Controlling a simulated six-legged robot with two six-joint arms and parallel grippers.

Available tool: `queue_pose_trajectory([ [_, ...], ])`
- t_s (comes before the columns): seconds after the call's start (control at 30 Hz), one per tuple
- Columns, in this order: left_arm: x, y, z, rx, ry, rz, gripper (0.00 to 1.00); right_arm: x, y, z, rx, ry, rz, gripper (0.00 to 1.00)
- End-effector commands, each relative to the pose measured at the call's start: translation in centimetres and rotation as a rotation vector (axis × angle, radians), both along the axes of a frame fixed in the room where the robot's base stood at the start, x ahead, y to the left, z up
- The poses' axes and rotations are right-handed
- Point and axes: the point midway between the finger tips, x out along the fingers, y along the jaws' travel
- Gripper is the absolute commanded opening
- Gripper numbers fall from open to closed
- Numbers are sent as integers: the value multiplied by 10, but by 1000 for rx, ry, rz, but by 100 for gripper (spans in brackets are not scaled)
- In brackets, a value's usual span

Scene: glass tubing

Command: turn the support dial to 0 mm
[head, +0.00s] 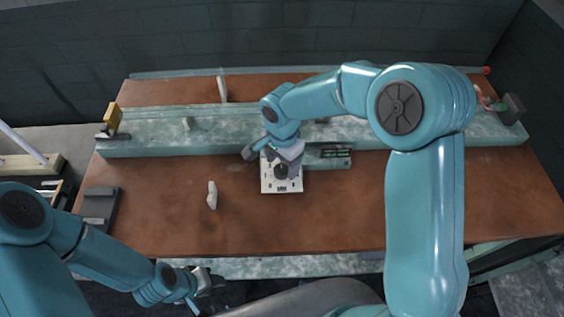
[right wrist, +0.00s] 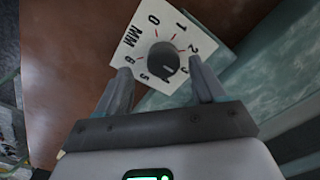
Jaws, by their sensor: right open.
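The support dial is a dark round knob (right wrist: 163,59) on a white plate (right wrist: 150,28) marked MM, with numbers from 0 to 6 around it. A small pale mark on the knob seems to face the lower right, away from the 0; its exact reading is unclear. In the head view the plate (head: 270,186) lies on the brown table, partly under my right arm. My right gripper (right wrist: 160,70) is open, with one finger on each side of the knob; I cannot tell whether they touch it. My left gripper (head: 207,281) hangs off the table's front edge, its jaws unclear.
A long pale green stone-like beam (head: 220,142) runs across the table behind the dial. A small white piece (head: 212,195) stands left of the plate. A dark grey block (head: 98,206) sits at the left edge. The brown table's front (head: 330,225) is clear.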

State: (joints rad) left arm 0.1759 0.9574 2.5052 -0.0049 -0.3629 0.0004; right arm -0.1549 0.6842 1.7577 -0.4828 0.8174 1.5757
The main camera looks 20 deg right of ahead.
Motion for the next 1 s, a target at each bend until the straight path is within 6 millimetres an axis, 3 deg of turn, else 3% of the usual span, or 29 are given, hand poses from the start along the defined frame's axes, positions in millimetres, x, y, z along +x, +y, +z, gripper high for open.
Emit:
queue_pose_trajectory([
  [0.2,0,0,4,0,-1,0,43,2,0,-19,0,0,1,69],
  [0.47,0,0,4,0,0,0,43,3,0,-21,0,-1,1,69],
  [0.67,0,0,3,0,0,0,43,3,0,-21,0,-1,1,13],
  [1.0,0,0,2,0,0,0,43,3,0,-21,0,-1,10,13],
])
